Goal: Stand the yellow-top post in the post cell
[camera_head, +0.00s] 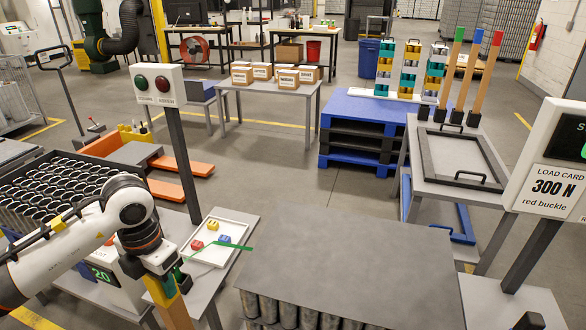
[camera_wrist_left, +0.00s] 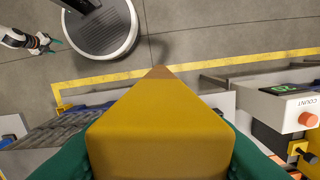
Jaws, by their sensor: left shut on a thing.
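The yellow-top post (camera_head: 173,307) is a wooden post with a yellow end, at the lower left of the head view. My left gripper (camera_head: 165,279) is shut on its yellow part. In the left wrist view the yellow end (camera_wrist_left: 160,145) fills the middle between my green fingers, and the wood narrows away toward the floor. The post's lower end is cut off in the head view. My right gripper (camera_wrist_left: 48,45) is small in the left wrist view, fingers apart and empty.
Green-, blue- and red-top posts (camera_head: 489,68) stand in the other sockets. A black framed panel (camera_head: 455,157) lies on that table. A two-lamp sign post (camera_head: 180,150), can crate (camera_head: 60,190), white tray (camera_head: 220,225) and grey-topped can stack (camera_head: 350,260) are nearby. Open floor lies mid-room.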

